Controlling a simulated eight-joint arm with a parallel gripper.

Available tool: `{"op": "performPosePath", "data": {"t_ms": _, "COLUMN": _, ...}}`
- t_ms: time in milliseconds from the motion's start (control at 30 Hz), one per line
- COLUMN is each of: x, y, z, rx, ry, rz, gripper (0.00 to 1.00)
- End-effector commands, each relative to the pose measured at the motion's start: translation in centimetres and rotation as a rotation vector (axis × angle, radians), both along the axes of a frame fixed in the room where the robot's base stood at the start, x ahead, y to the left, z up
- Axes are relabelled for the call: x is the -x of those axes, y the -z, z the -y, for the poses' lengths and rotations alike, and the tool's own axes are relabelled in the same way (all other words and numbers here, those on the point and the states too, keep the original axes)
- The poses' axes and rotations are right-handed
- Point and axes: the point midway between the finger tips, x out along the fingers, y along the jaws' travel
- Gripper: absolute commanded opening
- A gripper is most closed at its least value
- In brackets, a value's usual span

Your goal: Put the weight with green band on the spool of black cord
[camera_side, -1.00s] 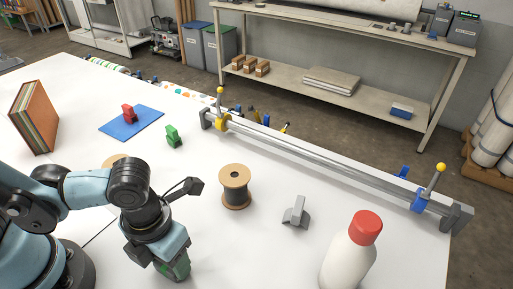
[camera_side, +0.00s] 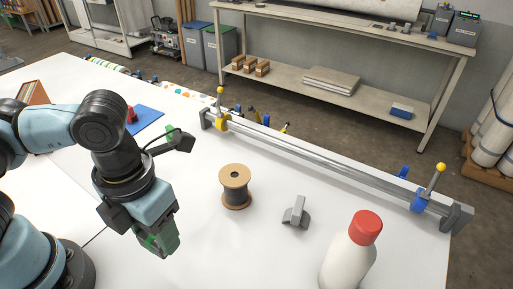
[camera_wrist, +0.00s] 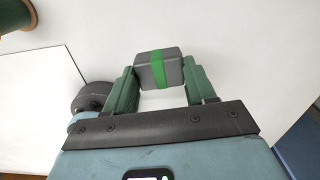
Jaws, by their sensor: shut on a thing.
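The weight with green band (camera_wrist: 146,71) is a grey block with a green stripe, held between the two green fingers of my gripper (camera_wrist: 162,82) in the wrist view. In the side view my gripper (camera_side: 158,240) is left of and nearer the camera than the spool of black cord, raised over the white table; the weight is mostly hidden by the fingers there. The spool of black cord (camera_side: 236,190) stands upright on the table, with tan flanges and a bare top.
A grey clamp-like block (camera_side: 296,212) and a white bottle with red cap (camera_side: 349,252) stand right of the spool. A metal bar (camera_side: 330,163) runs along the back edge. A blue mat (camera_side: 148,120) lies at left. Part of a spool with green cord (camera_wrist: 14,22) shows in the wrist view.

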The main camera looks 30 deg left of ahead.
Motion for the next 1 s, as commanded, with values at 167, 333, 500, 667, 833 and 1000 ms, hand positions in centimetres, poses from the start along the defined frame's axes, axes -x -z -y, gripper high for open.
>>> {"op": "performPosePath", "data": {"t_ms": 167, "x": -1.1, "y": -1.6, "z": 0.8, "rx": 0.000, "ry": -0.028, "rz": 0.000, "gripper": 0.05}}
{"op": "performPosePath", "data": {"t_ms": 333, "x": -4.0, "y": -4.5, "z": 2.8, "rx": 0.000, "ry": -0.113, "rz": 0.000, "gripper": 0.05}}
{"op": "performPosePath", "data": {"t_ms": 500, "x": -7.3, "y": -7.3, "z": 5.0, "rx": 0.000, "ry": -0.208, "rz": 0.000, "gripper": 0.05}}
{"op": "performPosePath", "data": {"t_ms": 667, "x": -9.5, "y": -8.9, "z": 6.2, "rx": 0.000, "ry": -0.273, "rz": 0.000, "gripper": 0.05}}
{"op": "performPosePath", "data": {"t_ms": 833, "x": -10.7, "y": -9.4, "z": 6.6, "rx": 0.000, "ry": -0.305, "rz": 0.000, "gripper": 0.05}}
{"op": "performPosePath", "data": {"t_ms": 1000, "x": -12.8, "y": -8.0, "z": 5.2, "rx": 0.000, "ry": -0.313, "rz": 0.000, "gripper": 0.05}}
